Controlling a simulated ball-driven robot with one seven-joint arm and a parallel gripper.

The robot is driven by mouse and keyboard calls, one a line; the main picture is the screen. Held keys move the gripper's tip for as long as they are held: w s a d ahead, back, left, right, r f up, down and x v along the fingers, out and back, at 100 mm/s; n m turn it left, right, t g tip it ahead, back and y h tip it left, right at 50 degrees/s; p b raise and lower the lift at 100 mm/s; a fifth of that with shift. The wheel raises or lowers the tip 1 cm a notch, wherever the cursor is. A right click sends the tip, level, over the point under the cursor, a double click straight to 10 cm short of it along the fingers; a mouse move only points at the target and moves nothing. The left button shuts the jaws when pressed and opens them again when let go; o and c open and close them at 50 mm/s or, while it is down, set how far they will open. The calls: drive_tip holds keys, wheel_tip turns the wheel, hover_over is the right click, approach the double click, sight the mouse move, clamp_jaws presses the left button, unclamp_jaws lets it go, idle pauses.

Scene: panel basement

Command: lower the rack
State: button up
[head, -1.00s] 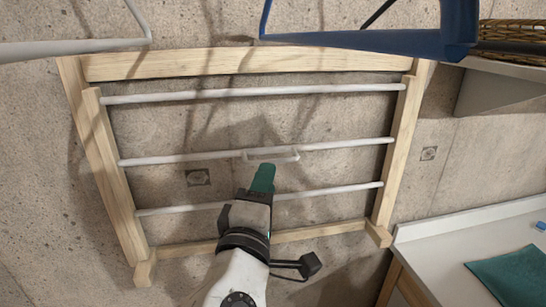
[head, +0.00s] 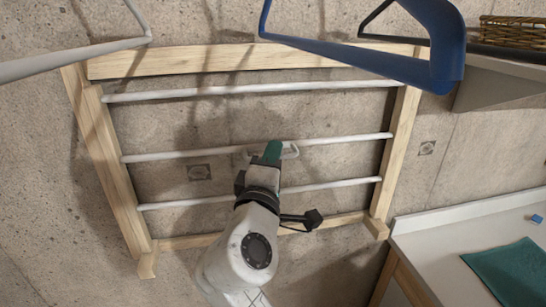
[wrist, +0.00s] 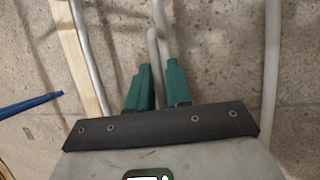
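The rack (head: 105,170) is a pale wooden frame with white rods across it, tilted against the wall. A small white handle (head: 291,153) sits at the middle rod, partly hidden behind my gripper in the head view. My gripper (head: 272,151) has green fingers and is at this handle. In the wrist view, my gripper (wrist: 158,82) has its fingers apart on either side of the handle's white bar (wrist: 153,45), with a narrow gap showing. Whether a finger touches the bar is unclear.
A blue hanger-like frame (head: 360,62) and a white one (head: 75,60) hang in front of the rack's top. A wicker basket (head: 515,30) is on a shelf at upper right. A white counter (head: 430,250) with a teal cloth (head: 512,272) is at lower right.

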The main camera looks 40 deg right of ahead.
clamp_jaws()
drive_tip(key=shift+a+f+b, duration=0.1)
drive_tip(key=shift+f+b, duration=0.1)
drive_tip(key=shift+b, duration=0.15)
